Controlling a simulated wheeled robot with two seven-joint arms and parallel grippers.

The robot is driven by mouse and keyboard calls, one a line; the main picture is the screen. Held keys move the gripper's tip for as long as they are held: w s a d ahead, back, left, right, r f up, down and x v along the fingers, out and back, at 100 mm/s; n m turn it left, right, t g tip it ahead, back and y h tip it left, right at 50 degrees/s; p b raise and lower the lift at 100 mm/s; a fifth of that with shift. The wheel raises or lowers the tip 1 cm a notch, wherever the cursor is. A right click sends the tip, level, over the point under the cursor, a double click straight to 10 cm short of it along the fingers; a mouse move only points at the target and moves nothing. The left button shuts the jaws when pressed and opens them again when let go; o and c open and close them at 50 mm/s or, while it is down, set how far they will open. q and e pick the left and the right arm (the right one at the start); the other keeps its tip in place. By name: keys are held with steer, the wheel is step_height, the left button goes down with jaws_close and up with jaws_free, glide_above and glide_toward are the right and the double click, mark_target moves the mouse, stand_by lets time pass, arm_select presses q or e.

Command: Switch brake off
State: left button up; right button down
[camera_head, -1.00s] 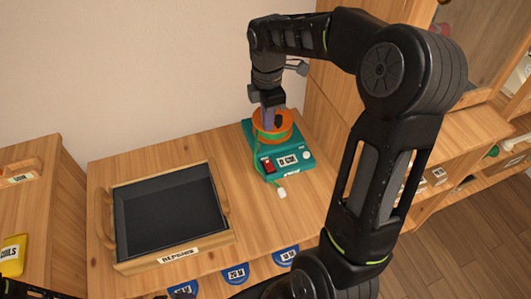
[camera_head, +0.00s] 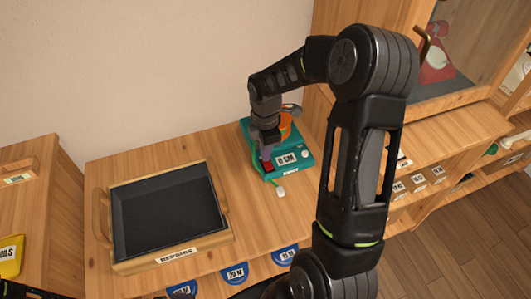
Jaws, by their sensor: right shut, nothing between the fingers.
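A teal machine (camera_head: 300,172) stands on the wooden bench near the back wall. It has an orange spool (camera_head: 286,124) on top, a label reading "0 CM" (camera_head: 287,160) and a white round knob (camera_head: 306,154) on its front. A small red switch (camera_head: 267,166) shows left of the label. My right gripper (camera_head: 266,151) points down, shut and empty, just above or touching the red switch; I cannot tell which. It hides part of the switch and the spool's left side.
A dark-lined wooden tray (camera_head: 108,228) labelled "REPAIRS" is at left on the bench. A white tag or plug (camera_head: 280,191) lies before the machine. Blue labels line the bench's front edge.

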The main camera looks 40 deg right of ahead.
steer(key=shift+f, duration=0.35)
steer(key=shift+f, duration=0.4)
steer(key=shift+r, duration=0.2)
steer(key=shift+s, duration=0.1)
steer(key=shift+s+a+r, duration=0.2)
steer(key=shift+s, duration=0.4)
steer(key=shift+r, duration=0.1)
